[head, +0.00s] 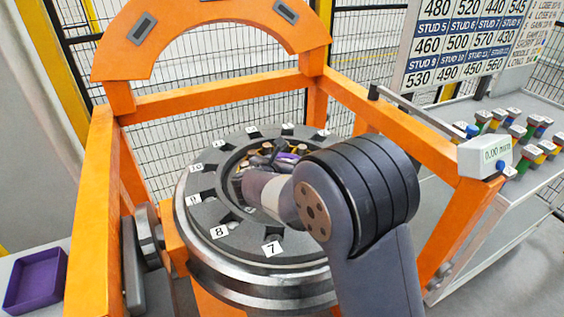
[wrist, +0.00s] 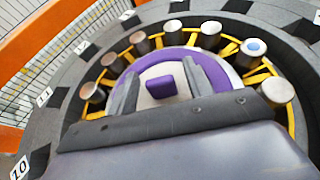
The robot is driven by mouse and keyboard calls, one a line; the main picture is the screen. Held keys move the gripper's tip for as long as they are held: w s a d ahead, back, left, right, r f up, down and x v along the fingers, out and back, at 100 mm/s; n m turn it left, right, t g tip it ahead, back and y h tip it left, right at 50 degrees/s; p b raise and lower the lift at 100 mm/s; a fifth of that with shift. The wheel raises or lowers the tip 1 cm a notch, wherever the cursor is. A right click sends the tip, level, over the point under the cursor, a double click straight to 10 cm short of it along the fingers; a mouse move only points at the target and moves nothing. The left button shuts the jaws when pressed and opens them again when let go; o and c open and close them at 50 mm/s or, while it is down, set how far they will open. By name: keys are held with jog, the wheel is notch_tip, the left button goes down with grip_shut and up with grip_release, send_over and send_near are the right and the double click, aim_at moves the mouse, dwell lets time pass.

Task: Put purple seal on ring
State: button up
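The purple seal (wrist: 226,72) is a purple band around a pale disc with a small purple block standing on it. In the wrist view it lies inside the circle of metal studs on the ring (wrist: 70,112). My gripper (wrist: 162,76) is open, with one grey finger on each side of the block and gaps showing between. The near part of the seal is hidden by my gripper. In the head view the ring (head: 205,160) is a dark numbered wheel, and only a sliver of the purple seal (head: 287,156) shows past my wrist.
An orange gantry frame (head: 215,98) surrounds the wheel. An empty-looking purple tray (head: 36,280) lies at the left. A gauge box reading 0.00 mm (head: 484,158) and a bench with several coloured pieces (head: 520,135) are at the right. A number board (head: 470,45) stands behind.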

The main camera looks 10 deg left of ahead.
jog(key=shift+r, duration=0.15)
jog(key=shift+s+a+r, duration=0.1)
jog(key=shift+s, duration=0.1)
jog(key=v, duration=1.1)
jog(key=shift+s+b, duration=0.3)
jog(key=shift+b, duration=0.1)
jog(key=shift+c, duration=0.4)
